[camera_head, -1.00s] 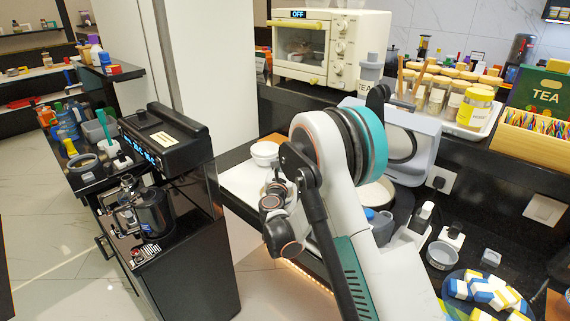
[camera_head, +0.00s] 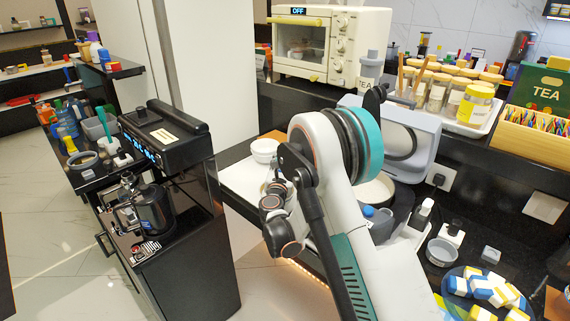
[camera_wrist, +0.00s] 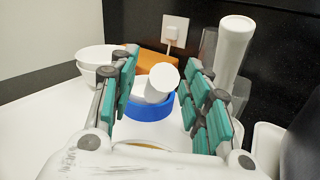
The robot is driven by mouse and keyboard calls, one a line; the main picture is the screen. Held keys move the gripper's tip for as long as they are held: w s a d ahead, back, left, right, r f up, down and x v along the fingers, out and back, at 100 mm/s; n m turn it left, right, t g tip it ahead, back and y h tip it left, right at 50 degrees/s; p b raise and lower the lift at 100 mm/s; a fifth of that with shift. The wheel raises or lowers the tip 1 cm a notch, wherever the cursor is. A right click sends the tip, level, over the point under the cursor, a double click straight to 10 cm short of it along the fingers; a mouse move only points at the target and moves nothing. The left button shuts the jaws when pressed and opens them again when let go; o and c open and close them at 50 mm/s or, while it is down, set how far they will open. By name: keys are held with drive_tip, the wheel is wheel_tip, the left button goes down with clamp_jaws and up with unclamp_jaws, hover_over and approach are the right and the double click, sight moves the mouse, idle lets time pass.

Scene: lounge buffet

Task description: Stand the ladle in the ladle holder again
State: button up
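In the wrist view my gripper (camera_wrist: 161,60) is open, its teal-padded fingers spread apart. Between and beyond the fingers is a blue ring-shaped holder (camera_wrist: 150,110) on a white surface. A white cylinder (camera_wrist: 158,84) leans tilted in it, its round end towards the camera. It may be the ladle's handle, but I see no ladle bowl and cannot be sure. The fingers stand on either side, with no clear contact. In the head view my arm hides most of this spot.
White bowls (camera_wrist: 98,60) stand left of the fingers, also in the head view (camera_head: 264,150). An orange block (camera_wrist: 156,63) lies behind the blue holder. A tall white cylindrical thing (camera_wrist: 235,45) stands close on the right. A wall socket (camera_wrist: 174,31) is behind. The coffee machine (camera_head: 165,140) is left.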

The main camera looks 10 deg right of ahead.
drive_tip(key=v, duration=1.2)
drive_tip(key=o, duration=1.2)
drive_tip(key=shift+f, duration=0.1)
drive_tip(key=shift+o, duration=0.2)
drive_tip(key=shift+s, duration=0.1)
